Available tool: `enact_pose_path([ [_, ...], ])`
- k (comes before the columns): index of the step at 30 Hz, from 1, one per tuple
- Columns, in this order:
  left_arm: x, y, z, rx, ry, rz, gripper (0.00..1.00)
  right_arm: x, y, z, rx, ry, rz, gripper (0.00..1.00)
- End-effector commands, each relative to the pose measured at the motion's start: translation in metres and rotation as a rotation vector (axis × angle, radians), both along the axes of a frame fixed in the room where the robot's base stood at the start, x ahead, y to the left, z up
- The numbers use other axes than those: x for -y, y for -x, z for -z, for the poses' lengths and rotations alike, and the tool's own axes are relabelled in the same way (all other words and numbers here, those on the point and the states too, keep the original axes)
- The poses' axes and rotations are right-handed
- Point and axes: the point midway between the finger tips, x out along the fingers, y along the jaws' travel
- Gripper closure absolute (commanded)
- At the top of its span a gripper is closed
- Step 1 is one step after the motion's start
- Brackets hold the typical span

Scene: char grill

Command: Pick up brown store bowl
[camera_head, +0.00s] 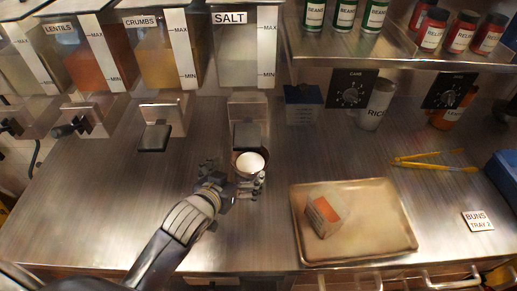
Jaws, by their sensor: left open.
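The brown bowl (236,157) is small and stands on the metal counter below the salt dispenser (243,60), with white contents filling its top. My left gripper (231,180) reaches in from the lower left and is open. One finger is to the left of the bowl and the other is at its near side, partly covering it. I cannot tell whether the fingers touch the bowl. My right gripper is not in view.
A metal tray (385,235) with a small box (323,216) lies to the right. Yellow tongs (435,164) and a buns sign (478,221) lie further right. Lentils and crumbs dispensers (160,55) hang at the back left. The left part of the counter is clear.

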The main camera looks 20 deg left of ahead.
Motion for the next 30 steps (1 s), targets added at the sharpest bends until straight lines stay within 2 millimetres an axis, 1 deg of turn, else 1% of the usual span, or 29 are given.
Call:
enact_pose_path([
  [2, 0.001, -0.007, 0.003, -0.001, 0.0, 0.0, 0.0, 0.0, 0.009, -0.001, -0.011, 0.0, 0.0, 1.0],
  [9, 0.004, -0.037, 0.017, 0.0, 0.0, -0.001, 0.0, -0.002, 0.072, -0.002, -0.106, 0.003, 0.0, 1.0],
  [11, 0.005, -0.043, 0.02, 0.0, 0.0, -0.001, 0.0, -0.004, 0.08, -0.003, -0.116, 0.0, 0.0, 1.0],
  [12, 0.005, -0.045, 0.022, 0.0, 0.0, 0.0, 0.0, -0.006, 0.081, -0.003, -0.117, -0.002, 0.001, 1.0],
  [14, 0.006, -0.048, 0.023, 0.0, 0.0, 0.0, 0.0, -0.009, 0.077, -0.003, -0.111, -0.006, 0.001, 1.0],
  [17, 0.006, -0.052, 0.025, 0.0, 0.0, 0.0, 0.0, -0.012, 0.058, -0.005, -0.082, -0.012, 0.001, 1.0],
  [19, 0.007, -0.056, 0.027, -0.002, 0.0, 0.0, 0.0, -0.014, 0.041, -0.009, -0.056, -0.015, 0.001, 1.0],
  [22, 0.008, -0.067, 0.032, -0.001, 0.0, 0.0, 0.0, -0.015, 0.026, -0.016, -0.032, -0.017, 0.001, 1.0],
  [24, 0.009, -0.075, 0.037, -0.001, 0.001, 0.0, 0.0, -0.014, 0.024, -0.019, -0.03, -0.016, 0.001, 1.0],
  [26, 0.01, -0.082, 0.041, -0.001, 0.001, 0.0, 0.0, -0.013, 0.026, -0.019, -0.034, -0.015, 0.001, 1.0],
  [30, 0.011, -0.091, 0.047, -0.001, 0.0, 0.0, 0.0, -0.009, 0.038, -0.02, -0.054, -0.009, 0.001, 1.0],
])
